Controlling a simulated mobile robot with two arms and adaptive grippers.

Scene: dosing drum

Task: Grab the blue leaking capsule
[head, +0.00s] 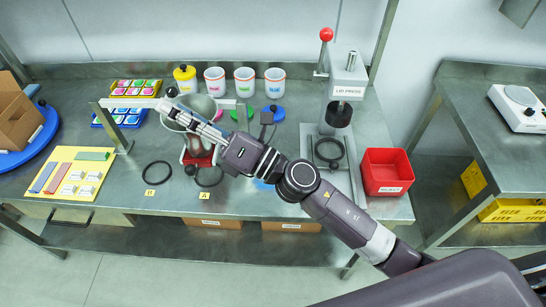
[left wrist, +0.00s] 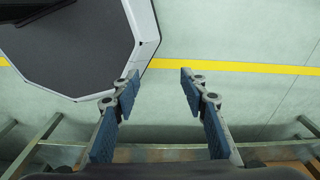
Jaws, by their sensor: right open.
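I cannot single out a blue leaking capsule. Small coloured pieces lie in a yellow tray (head: 154,83) and a blue tray (head: 139,122) at the back left of the bench; they are too small to tell apart. In the head view my right gripper (head: 168,104) is open, reaching left over the bench. Its fingers overlap a clear round drum (head: 200,104) on a red stand (head: 198,158) and point toward the trays. I cannot tell its height above them. My left gripper (left wrist: 160,86) is open and empty in the left wrist view, above the floor.
A metal bar (head: 122,141) stands close by the trays. A yellow-lidded jar (head: 185,80) and white cups (head: 245,82) line the back. A lid press (head: 347,80) and red bin (head: 386,172) are right. A yellow board (head: 67,187) lies front left.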

